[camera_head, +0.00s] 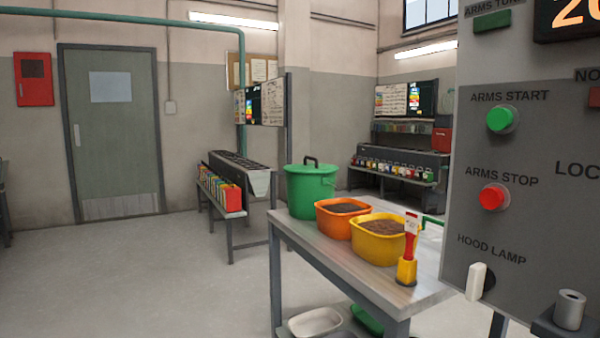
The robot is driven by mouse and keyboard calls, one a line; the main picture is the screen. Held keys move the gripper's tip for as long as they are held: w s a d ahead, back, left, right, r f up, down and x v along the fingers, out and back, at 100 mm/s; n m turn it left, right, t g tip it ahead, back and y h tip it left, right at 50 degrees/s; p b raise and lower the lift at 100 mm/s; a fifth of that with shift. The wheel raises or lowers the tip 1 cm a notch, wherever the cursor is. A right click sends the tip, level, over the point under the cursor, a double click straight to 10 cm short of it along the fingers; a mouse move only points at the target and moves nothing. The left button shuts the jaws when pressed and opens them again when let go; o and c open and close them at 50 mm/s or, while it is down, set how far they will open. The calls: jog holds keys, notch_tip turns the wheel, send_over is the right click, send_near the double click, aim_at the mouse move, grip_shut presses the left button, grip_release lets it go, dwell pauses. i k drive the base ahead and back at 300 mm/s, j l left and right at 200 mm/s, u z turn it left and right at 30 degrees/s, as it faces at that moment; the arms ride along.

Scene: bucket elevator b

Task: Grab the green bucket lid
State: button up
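The green bucket (310,195) stands upright at the far left end of a grey table. Its green lid (300,169) sits on top of it. A dark arched handle (311,160) rises from the top of the lid. My gripper and arm do not show in this view.
On the same table (335,262), an orange tub (336,222) and a yellow tub (372,243) hold brown material. A red and yellow tool (409,258) stands near the front corner. A grey control panel (540,150) blocks the right side. Open floor (140,270) lies left.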

aim_at(305, 168)
jog(key=i+j+z, duration=0.4)
jog(key=i, duration=0.35)
jog(key=i+j+z, duration=0.45)
jog(key=i, duration=0.25)
jog(key=j, duration=0.1)
